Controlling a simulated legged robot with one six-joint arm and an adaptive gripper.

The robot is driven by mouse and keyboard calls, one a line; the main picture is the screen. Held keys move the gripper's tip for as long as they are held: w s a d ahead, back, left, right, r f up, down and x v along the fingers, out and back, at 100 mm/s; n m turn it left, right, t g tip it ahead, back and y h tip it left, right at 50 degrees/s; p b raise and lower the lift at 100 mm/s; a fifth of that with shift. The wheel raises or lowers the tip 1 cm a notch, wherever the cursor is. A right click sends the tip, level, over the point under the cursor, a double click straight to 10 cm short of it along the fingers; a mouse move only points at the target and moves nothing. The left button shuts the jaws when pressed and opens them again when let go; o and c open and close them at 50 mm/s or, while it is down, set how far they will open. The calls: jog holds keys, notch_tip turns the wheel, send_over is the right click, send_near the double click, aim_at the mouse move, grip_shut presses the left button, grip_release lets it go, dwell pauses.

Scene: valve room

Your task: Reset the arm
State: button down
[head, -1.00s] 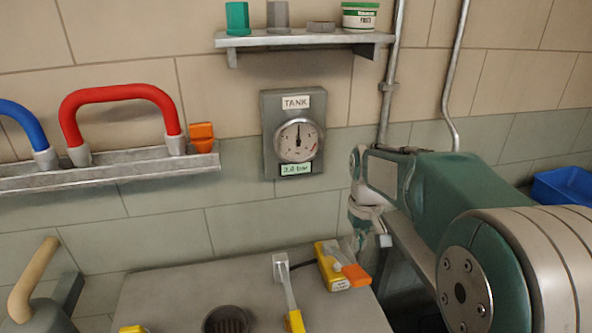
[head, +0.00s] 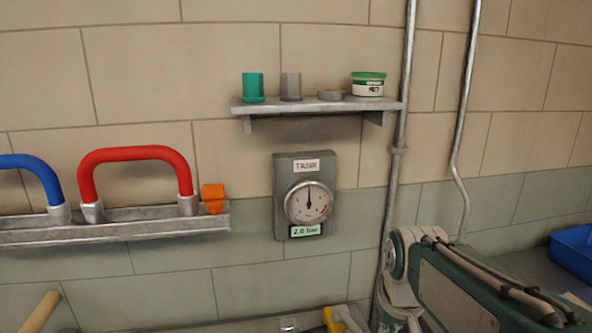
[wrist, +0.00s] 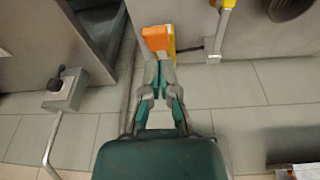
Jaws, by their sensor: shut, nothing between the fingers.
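My arm shows folded at the lower right of the head view, with grey and green links. In the wrist view my gripper (wrist: 160,68) is shut and empty, its two green-and-grey fingers together at the tips. Its tips lie just in front of a yellow device with an orange part (wrist: 156,38) in the picture. I cannot tell whether they touch it. In the head view only the top of that yellow device (head: 336,318) shows at the bottom edge. The gripper itself is not clear in the head view.
A tank gauge (head: 308,203) hangs on the tiled wall under a shelf (head: 310,107) with small containers. A blue bin (head: 575,250) stands at right. Pipes run up the wall.

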jog(key=s+m+t, duration=0.1)
jog(key=s+t, duration=0.2)
jog(key=s, duration=0.9)
jog(key=shift+f, duration=0.2)
dwell(0.6)
